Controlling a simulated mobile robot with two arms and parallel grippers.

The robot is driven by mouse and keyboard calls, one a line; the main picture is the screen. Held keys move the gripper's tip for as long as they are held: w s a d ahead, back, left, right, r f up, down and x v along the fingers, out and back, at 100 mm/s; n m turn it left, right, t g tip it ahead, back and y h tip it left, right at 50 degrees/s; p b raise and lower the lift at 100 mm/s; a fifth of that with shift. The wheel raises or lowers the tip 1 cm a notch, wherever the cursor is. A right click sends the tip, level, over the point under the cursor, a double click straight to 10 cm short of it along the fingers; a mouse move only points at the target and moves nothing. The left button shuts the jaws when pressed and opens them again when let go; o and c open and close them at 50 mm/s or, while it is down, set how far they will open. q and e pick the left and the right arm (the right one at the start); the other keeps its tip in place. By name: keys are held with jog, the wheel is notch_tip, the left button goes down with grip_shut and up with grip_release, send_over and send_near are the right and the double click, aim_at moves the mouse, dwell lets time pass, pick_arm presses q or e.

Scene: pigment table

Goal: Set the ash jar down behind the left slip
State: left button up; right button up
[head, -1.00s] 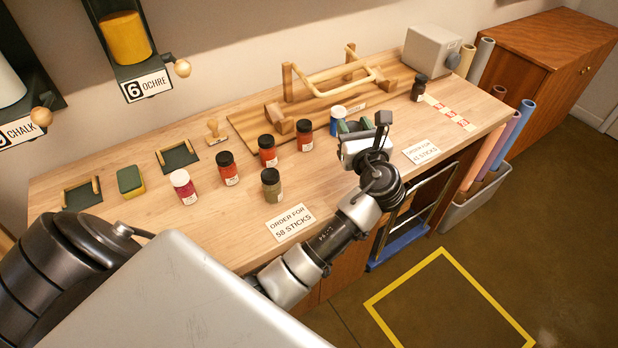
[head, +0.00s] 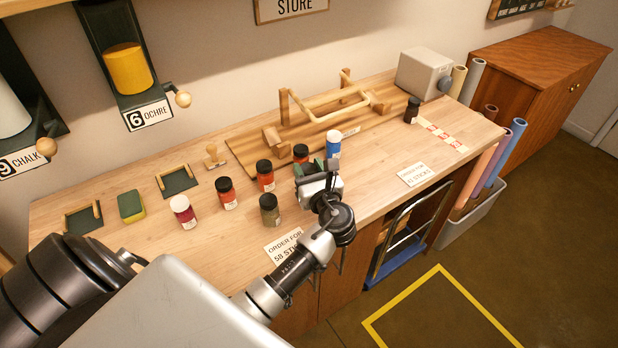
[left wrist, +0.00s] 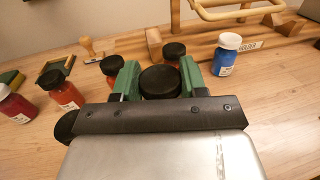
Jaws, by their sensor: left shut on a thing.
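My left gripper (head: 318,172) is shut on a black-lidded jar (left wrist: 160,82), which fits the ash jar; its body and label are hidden. In the head view the gripper hides this jar, and I cannot tell its height over the table. The left slip (head: 283,246), "Order for 58 sticks", lies near the table's front edge, partly covered by my left arm. An olive jar (head: 269,211) with a black lid stands just behind it. The right slip (head: 415,174) lies further right. My right gripper is not in view.
Behind the gripper stand a blue jar (head: 333,145) and orange-red jars (head: 265,177) (head: 301,153). Another orange jar (head: 228,194) and a magenta jar (head: 183,213) stand left. A wooden rack (head: 250,150) is at the back. A dark jar (head: 411,111) stands far right.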

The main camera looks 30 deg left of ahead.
pick_arm(q)
jog(key=shift+f, duration=1.85)
jog(key=o, duration=1)
jog(key=shift+s+d, duration=0.15)
jog(key=shift+d, duration=0.15)
jog(key=b+v, duration=0.2)
jog(key=v, duration=0.8)
jog(key=shift+s+d, duration=0.2)
jog(key=shift+d, duration=0.05)
jog(key=shift+s+d+r, duration=0.1)
jog(key=shift+s+d, duration=0.15)
jog(key=shift+d, duration=0.05)
